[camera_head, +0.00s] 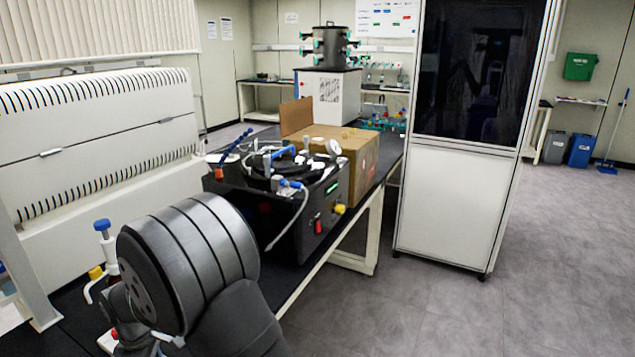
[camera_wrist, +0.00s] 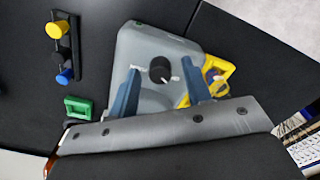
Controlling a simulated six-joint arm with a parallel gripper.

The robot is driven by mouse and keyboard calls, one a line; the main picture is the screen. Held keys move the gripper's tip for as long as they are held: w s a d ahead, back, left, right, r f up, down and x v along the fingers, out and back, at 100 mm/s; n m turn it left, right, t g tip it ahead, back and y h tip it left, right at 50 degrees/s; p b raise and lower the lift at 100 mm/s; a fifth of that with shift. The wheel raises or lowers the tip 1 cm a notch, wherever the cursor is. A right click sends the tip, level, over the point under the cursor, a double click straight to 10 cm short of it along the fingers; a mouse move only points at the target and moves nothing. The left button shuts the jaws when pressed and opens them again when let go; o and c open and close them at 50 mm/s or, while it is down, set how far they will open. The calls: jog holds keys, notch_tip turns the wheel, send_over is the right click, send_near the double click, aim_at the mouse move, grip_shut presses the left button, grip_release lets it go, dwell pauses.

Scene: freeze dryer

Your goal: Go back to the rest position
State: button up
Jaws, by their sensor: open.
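My gripper (camera_wrist: 160,67) shows in the wrist view with its two blue-grey fingers apart. The fingers lie over a grey device (camera_wrist: 155,42) on a black bench top. A black knob (camera_wrist: 160,70) on this device appears between the fingertips, and nothing is visibly gripped. I cannot tell whether the fingers touch the knob. In the head view my dark arm fills the lower left and the gripper's fingers are hidden.
The black bench (camera_head: 284,278) carries a black pump-like unit (camera_head: 290,215) with hoses, a cardboard box (camera_head: 357,165) and a white unit with a dark manifold (camera_head: 326,47). A tall white cabinet (camera_head: 452,205) stands right. Yellow and blue knobs (camera_wrist: 62,50) lie left.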

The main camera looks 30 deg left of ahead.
jog(key=m, duration=1.1)
jog(key=shift+s+m, duration=0.1)
jog(key=shift+m, duration=1.7)
